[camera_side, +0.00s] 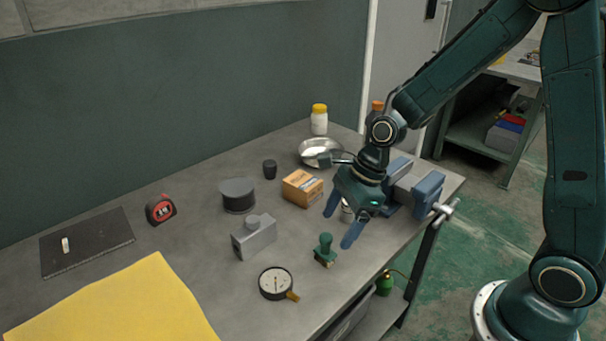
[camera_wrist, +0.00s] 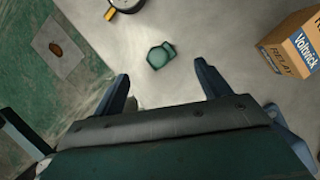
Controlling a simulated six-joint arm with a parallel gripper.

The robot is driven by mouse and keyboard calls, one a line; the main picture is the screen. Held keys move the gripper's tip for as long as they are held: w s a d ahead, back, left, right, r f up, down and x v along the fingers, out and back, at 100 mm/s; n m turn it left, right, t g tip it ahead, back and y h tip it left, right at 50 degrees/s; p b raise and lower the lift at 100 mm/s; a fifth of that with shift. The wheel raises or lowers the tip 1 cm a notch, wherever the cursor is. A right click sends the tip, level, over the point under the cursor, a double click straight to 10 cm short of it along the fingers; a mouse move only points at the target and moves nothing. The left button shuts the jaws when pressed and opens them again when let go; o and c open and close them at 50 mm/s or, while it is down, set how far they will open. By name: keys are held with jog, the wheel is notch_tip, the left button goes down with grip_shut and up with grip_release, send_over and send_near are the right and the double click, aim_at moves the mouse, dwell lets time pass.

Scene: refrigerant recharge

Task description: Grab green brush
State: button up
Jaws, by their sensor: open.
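The green brush (camera_side: 325,250) stands on the grey workbench near its front edge, with a rounded knob on top and a wider base below. In the wrist view the green brush (camera_wrist: 160,55) is seen from above, beyond the fingertips and between their lines. My gripper (camera_side: 339,222) is open and empty, above the bench and a little up and right of the brush. In the wrist view my gripper (camera_wrist: 160,78) shows two dark blue fingers spread apart, not touching the brush.
A round gauge (camera_side: 276,283) lies left of the brush. A grey metal block (camera_side: 254,238), an orange-brown relay box (camera_side: 302,188) and a dark round can (camera_side: 238,195) stand behind. A vise (camera_side: 415,188) is at the right end. A yellow sheet (camera_side: 120,305) covers the front left.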

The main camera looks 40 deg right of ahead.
aim_at(326, 245)
jog(key=shift+x, duration=0.9)
jog(key=shift+x, duration=2.6)
jog(key=shift+c, duration=0.3)
jog(key=c, duration=1)
